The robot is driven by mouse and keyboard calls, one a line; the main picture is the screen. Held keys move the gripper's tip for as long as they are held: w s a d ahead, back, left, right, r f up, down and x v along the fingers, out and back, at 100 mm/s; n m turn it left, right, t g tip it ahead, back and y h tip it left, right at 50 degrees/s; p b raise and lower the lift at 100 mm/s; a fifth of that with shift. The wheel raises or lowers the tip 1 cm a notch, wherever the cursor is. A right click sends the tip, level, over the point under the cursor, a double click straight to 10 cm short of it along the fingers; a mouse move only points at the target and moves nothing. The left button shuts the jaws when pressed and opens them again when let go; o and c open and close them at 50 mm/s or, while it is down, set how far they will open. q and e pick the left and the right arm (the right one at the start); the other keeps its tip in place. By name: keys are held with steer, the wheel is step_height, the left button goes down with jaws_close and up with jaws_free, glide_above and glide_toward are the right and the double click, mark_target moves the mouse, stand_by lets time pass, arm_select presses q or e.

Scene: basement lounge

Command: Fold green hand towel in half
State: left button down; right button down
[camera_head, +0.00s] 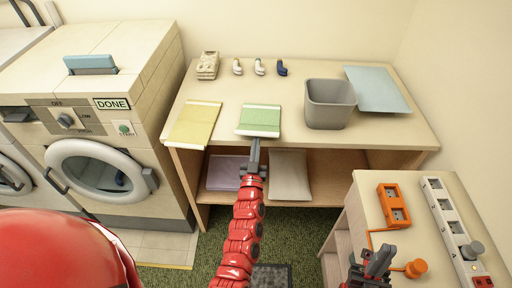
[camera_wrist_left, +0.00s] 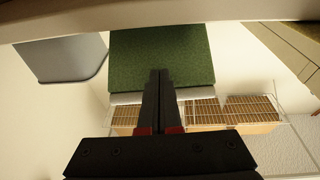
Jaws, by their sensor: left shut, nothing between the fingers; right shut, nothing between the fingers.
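The green hand towel (camera_head: 261,118) lies near the front edge of the wooden table, between a yellow towel and a grey bin. A pale band runs along its far edge and another near its front edge. It also shows as a dark green surface in the left wrist view (camera_wrist_left: 165,50). My left gripper (camera_head: 256,141) is shut and empty, its tips at the towel's front edge; I cannot tell whether they touch. Its closed fingers show in the left wrist view (camera_wrist_left: 160,74) in front of the towel. My right gripper (camera_head: 378,262) is shut and empty at the lower right, away from the towel.
The yellow towel (camera_head: 193,125) lies left of the green one; the grey bin (camera_head: 329,104) stands right, beside a blue cloth (camera_head: 378,90). Small items line the back. A side cabinet (camera_head: 367,205) with orange devices is near my right gripper. A washer (camera_head: 105,130) stands left.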

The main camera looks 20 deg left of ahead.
arm_select(q)
steer(key=shift+w+a+r+p, duration=0.2)
steer(key=shift+w+r+p, duration=0.1)
steer(key=shift+w+r, duration=0.75)
steer(key=shift+w+a+r+p, duration=0.25)
steer(key=shift+w+r, duration=0.45)
steer(key=shift+r, duration=0.5)
steer(key=shift+w, duration=0.1)
